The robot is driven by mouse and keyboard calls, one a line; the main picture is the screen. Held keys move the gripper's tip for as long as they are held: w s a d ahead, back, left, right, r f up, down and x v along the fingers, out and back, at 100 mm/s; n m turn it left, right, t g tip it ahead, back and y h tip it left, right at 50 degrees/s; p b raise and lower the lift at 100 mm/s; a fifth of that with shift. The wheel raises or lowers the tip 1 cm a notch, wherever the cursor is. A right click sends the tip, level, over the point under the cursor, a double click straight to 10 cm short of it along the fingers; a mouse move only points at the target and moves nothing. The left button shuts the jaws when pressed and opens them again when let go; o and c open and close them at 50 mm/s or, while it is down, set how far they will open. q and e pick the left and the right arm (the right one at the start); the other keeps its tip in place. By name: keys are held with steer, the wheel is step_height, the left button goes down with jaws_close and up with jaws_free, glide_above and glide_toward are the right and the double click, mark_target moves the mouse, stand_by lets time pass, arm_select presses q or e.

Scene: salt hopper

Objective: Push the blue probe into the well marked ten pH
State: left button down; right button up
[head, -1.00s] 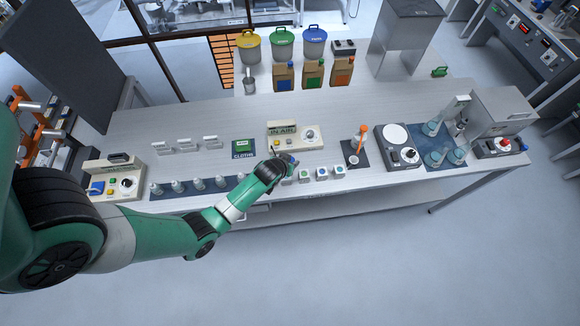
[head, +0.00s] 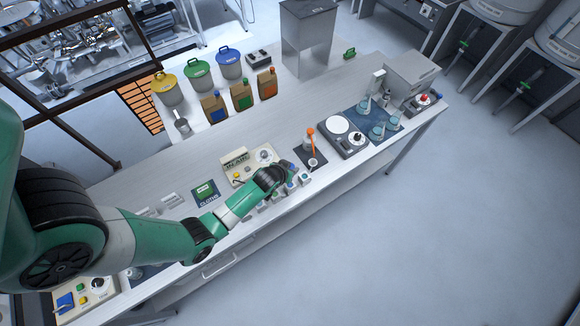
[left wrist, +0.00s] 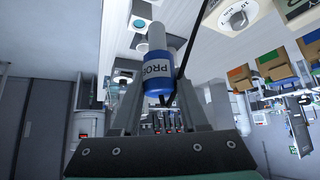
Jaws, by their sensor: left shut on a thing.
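My left gripper (head: 287,168) hovers at the table's front edge, over the right part of a row of small white wells (head: 304,179). In the left wrist view, the left gripper (left wrist: 165,100) is shut on the blue probe (left wrist: 158,72). The probe has a blue band lettered PROBE and a grey body, with a dark cable beside it. Small white blocks with coloured dots, one of them a well (left wrist: 123,77), show beyond the fingers. The markings are too small to read, so I cannot tell which well is ten pH. The probe's tip is hidden. My right gripper is not in view.
A beige meter (head: 248,166) reading IN AIR stands behind the wells. The tabletop behind the meter is clear.

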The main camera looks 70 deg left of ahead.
arm_select(q)
steer(key=shift+f+b, duration=2.7)
steer(key=shift+f, duration=0.25)
steer(key=shift+f+b, duration=2.75)
steer(key=shift+f, duration=0.3)
steer(key=shift+c, duration=1.8)
jaws_free()
steer(key=shift+o, duration=0.2)
steer(key=o, duration=0.3)
